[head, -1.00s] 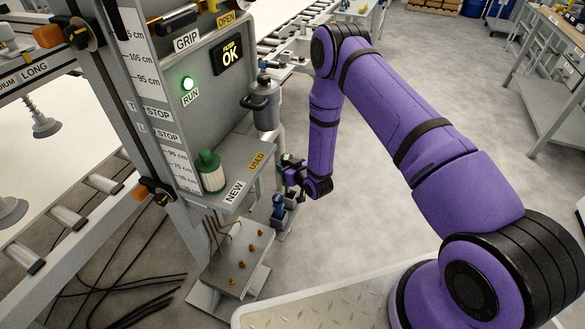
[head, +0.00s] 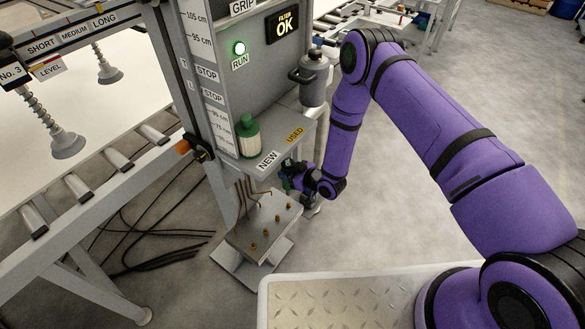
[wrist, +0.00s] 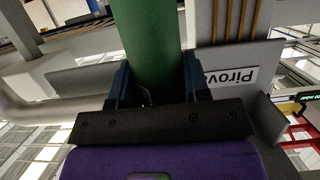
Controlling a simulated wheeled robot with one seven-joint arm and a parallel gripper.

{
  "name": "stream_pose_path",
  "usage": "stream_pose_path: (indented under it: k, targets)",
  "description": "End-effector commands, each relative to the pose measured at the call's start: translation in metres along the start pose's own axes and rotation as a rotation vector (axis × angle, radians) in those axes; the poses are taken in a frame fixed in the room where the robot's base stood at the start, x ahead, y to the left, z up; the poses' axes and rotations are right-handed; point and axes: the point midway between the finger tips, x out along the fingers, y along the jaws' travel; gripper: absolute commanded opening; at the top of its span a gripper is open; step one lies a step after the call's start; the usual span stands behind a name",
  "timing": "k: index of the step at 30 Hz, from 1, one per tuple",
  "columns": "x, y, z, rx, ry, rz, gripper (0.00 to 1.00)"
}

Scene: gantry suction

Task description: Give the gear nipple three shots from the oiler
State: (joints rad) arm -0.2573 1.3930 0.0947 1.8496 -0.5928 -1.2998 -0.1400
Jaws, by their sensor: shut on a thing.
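My gripper (head: 291,178) is shut on a green cylinder, which I take to be the oiler (head: 284,183). In the wrist view, the green body (wrist: 152,40) stands between my two blue fingers (wrist: 158,85). The oiler's tip is hidden. I cannot tell which nipple is the gear one.
A green-capped filter (head: 248,137) stands on the shelf (head: 290,140) above. A grey canister (head: 313,78) is behind it. Black cables (head: 160,235) lie on the floor. A roller conveyor (head: 75,180) is at left.

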Motion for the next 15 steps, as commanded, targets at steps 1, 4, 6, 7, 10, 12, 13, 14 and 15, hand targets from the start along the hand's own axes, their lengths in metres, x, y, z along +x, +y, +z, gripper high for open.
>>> stream_pose_path:
  k: [1, 4, 6, 7, 10, 12, 13, 14, 15]
  targets:
    - [0.000, 0.000, -0.001, 0.000, 0.001, 0.001, 0.09]
    - [0.000, 0.001, 0.000, 0.001, 0.001, 0.001, 0.09]
    - [-0.001, 0.001, 0.000, 0.001, 0.001, 0.003, 0.09]
    - [-0.001, 0.002, 0.000, 0.002, 0.001, 0.003, 0.09]
    - [0.001, 0.001, 0.006, 0.002, 0.000, 0.002, 0.09]
    - [0.003, 0.001, 0.012, 0.002, 0.000, 0.002, 0.09]
    - [0.004, 0.001, 0.014, 0.002, 0.000, 0.002, 0.09]
    - [0.004, 0.001, 0.017, 0.001, 0.000, 0.002, 0.09]
    - [0.005, 0.001, 0.020, 0.002, 0.000, 0.002, 0.09]
